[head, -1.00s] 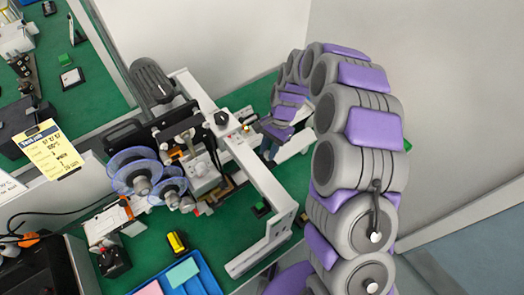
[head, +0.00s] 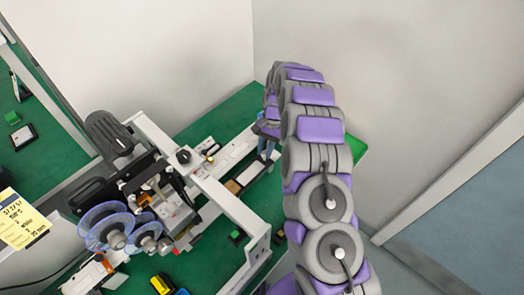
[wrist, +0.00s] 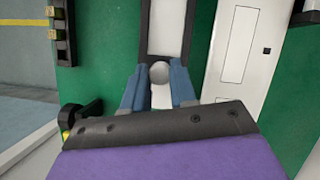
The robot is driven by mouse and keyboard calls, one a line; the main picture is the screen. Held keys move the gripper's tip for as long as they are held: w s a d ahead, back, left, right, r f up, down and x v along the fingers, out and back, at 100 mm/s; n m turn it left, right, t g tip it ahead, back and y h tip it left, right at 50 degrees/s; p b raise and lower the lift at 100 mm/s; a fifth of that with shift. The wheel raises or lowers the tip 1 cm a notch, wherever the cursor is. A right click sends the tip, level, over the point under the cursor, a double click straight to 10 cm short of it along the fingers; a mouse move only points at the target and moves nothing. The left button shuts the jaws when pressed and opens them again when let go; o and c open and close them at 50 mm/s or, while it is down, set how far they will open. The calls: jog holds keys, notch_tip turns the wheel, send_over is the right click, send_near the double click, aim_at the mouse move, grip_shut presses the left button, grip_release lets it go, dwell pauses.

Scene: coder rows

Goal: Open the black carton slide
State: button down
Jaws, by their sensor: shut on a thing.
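In the wrist view, my gripper (wrist: 158,92) has two blue fingers shut on a round, light grey knob (wrist: 160,72). The knob is at the near end of a black-edged slide frame (wrist: 144,30) with a white middle. The fingers hide the lower part of the knob and what lies under it. In the head view, my gripper (head: 264,148) is at the far end of the machine, mostly hidden by my arm. A dark-edged, pale part, likely the slide (head: 250,172), shows just below it.
A white panel (wrist: 232,50) stands right of the slide on the green table (wrist: 110,60). A black bracket with yellow blocks (wrist: 60,32) is at left. In the head view, the machine's white frame (head: 215,190) and clear blue reels (head: 105,225) are left of my arm.

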jog(key=c, duration=0.9)
grip_release()
jog(key=shift+a, duration=0.15)
jog(key=p+v, duration=0.3)
jog(key=v, duration=1.4)
jog(key=shift+a+r, duration=0.1)
jog(key=shift+r, duration=0.15)
